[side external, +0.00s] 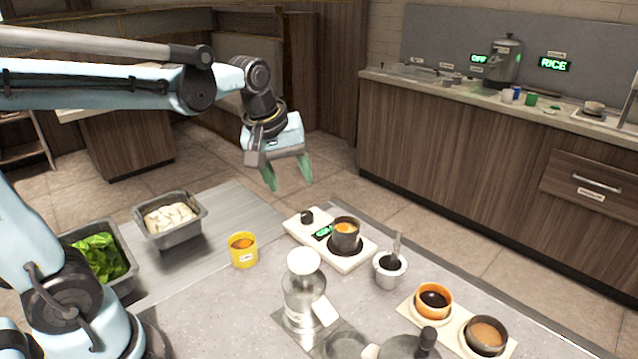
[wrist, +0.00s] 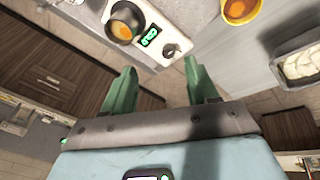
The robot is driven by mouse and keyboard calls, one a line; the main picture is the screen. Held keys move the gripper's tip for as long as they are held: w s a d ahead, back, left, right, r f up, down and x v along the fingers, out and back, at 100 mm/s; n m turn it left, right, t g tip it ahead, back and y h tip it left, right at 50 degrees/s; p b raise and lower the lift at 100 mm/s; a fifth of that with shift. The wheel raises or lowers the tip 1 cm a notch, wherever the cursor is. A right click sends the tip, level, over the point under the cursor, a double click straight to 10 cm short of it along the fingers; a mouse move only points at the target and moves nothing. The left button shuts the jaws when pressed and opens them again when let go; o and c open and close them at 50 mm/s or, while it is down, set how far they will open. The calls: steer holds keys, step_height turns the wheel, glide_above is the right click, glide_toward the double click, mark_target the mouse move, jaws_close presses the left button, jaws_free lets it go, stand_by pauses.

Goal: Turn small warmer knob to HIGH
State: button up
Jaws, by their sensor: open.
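The small warmer (side external: 352,261) is a white slab on the counter with a green lit display (side external: 323,232). Its dark knob (side external: 307,216) is at the left end, and a dark pot (side external: 345,234) with orange contents stands on its plate. In the wrist view the knob (wrist: 170,50) lies ahead of the fingers, between them and nearer the right one, beside the green display (wrist: 149,36). My gripper (side external: 290,184) is open and empty, with green fingers pointing down, above and behind the knob and apart from it. The fingers also show in the wrist view (wrist: 162,80). The knob's pointer setting is too small to tell.
A yellow cup (side external: 243,250) stands left of the warmer. A grey cup with a utensil (side external: 389,270) stands to its right. A glass dispenser (side external: 303,290) stands in front. Another white warmer (side external: 457,325) holds two bowls. Metal bins (side external: 178,236) stand at left.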

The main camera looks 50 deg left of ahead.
mark_target(308, 214)
steer(key=w+a+f+n+g, duration=0.3)
steer(key=w+a+n, duration=0.2)
steer(key=w+n, duration=0.4)
steer(key=shift+n, duration=0.6)
steer(key=f, duration=1.1)
steer(key=shift+s+f, duration=0.25)
steer(key=shift+f, duration=0.1)
steer(key=shift+c, duration=0.4)
steer(key=c, duration=1)
